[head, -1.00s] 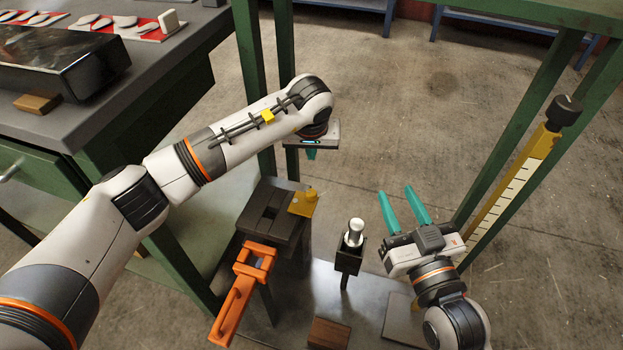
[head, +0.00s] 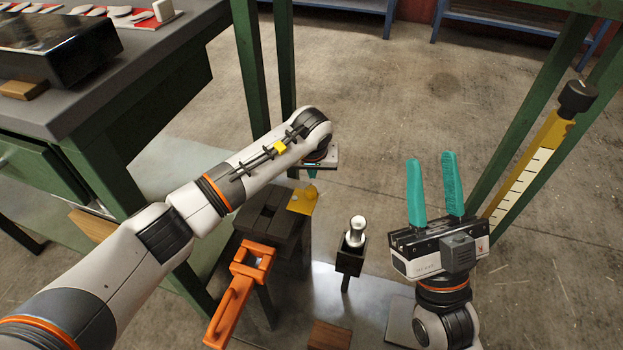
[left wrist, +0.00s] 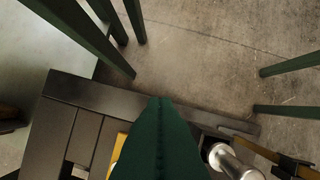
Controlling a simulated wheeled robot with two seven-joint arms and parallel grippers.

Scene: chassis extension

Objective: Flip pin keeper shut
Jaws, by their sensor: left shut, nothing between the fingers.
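A small yellow plate with a raised knob (head: 303,200), which looks like the pin keeper, sits at the right end of a dark slotted block (head: 262,222). Its exact angle is hard to tell. My left gripper (head: 311,173) is shut and empty, pointing down just above and behind the yellow plate; I cannot tell whether they touch. In the left wrist view the shut green fingers (left wrist: 154,102) hide most of the yellow part (left wrist: 118,150). A silver pin (head: 356,229) stands in a dark holder (head: 350,258) to the right. My right gripper (head: 431,157) is open and empty.
An orange clamp-like handle (head: 236,298) extends from the block's front. A wooden block (head: 329,335) lies at the bottom. A yellow scaled bar (head: 530,160) with a black knob leans at right. Green frame legs (head: 247,75) stand behind my left arm.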

